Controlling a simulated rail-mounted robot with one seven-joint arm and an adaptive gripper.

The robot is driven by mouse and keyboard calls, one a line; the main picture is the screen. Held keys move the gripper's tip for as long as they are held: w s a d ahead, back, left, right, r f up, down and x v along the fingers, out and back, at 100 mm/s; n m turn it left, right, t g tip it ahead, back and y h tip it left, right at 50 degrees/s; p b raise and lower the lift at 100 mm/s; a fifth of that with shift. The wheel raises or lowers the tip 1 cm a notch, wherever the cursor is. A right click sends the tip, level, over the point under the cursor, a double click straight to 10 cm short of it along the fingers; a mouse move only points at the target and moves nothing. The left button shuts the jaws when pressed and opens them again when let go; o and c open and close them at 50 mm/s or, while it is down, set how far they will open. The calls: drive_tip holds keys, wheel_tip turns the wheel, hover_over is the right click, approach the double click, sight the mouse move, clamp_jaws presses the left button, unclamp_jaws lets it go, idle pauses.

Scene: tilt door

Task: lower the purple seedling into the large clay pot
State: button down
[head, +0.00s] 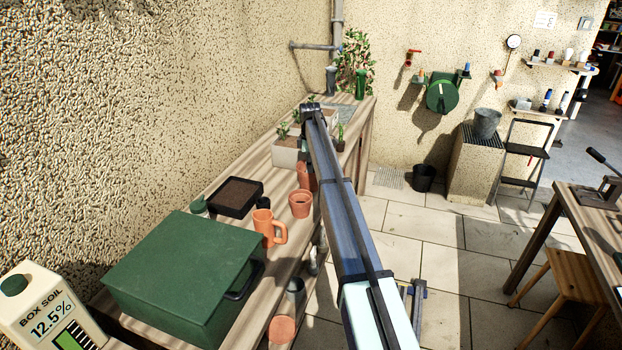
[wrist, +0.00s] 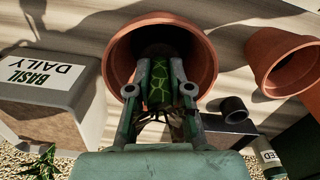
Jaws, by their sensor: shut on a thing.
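In the wrist view my gripper (wrist: 160,68) is shut on the seedling (wrist: 160,88). Its plug is green with a light net pattern between the fingers, and thin dark leaves spread towards my palm. The large clay pot (wrist: 207,62) is straight beyond the fingertips, its round mouth facing the camera. The plug's far end overlaps the dark opening; I cannot tell how deep it sits or whether it touches the pot. In the head view a clay pot (head: 303,177) shows partly behind my arm. My gripper and the seedling are hidden there.
A box labelled "Basil Daily" (wrist: 40,85) stands left of the pot in the wrist view. Another clay pot (wrist: 285,62) and a small black cup (wrist: 234,110) are on the right. The head view shows a soil tray (head: 236,195), an orange mug (head: 266,228) and a green box (head: 185,270).

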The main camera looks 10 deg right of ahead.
drive_tip(key=shift+f, duration=0.8)
idle(0.4)
drive_tip(key=c, duration=1)
unclamp_jaws()
